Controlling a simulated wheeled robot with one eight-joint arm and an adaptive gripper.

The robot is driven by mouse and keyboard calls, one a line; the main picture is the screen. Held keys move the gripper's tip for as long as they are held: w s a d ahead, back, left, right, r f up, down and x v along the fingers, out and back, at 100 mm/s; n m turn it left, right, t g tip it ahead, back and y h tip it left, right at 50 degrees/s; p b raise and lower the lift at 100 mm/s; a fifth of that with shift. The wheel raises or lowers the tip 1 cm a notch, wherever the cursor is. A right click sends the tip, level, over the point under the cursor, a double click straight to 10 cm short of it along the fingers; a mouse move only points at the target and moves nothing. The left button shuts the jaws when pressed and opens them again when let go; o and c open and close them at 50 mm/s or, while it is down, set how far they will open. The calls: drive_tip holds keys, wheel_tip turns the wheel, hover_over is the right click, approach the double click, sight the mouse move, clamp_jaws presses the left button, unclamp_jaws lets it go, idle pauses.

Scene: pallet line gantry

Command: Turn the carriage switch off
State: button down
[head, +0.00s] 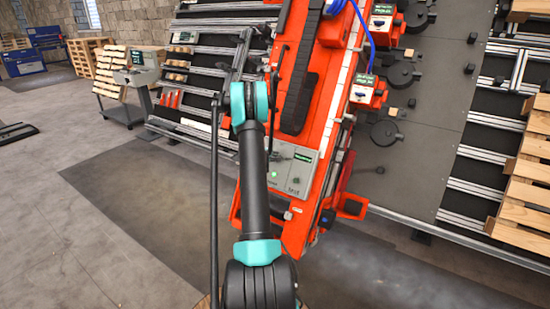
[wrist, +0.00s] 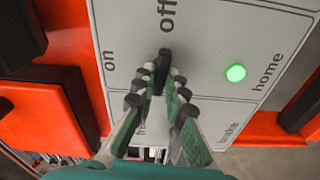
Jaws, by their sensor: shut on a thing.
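The carriage switch (wrist: 164,58) is a dark knob on a light grey control panel (wrist: 215,45) in the wrist view. My gripper (wrist: 161,82) has its fingertips closed around the knob, one on each side. The visible end of the knob points up toward the word "off"; the word "on" is to its left. The fingers hide the knob's lower part. A green light (wrist: 235,73) glows on the panel near the word "home". In the head view the panel (head: 300,170) sits on the orange carriage; my gripper is not clearly made out there.
The orange carriage (head: 325,110) carries several small label boxes and a blue hose (head: 363,30). Wooden pallets (head: 525,190) lie on the rails at right. A console on a stand (head: 137,78) is at left. The grey floor at left is mostly clear.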

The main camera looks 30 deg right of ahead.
drive_tip(key=shift+n, duration=0.6)
drive_tip(key=shift+a, duration=0.1)
drive_tip(key=c, duration=1.6)
unclamp_jaws()
drive_tip(key=shift+o, duration=0.2)
drive_tip(key=v, duration=1.2)
drive_tip(key=shift+w+r, duration=0.1)
drive_tip(key=shift+r, duration=0.05)
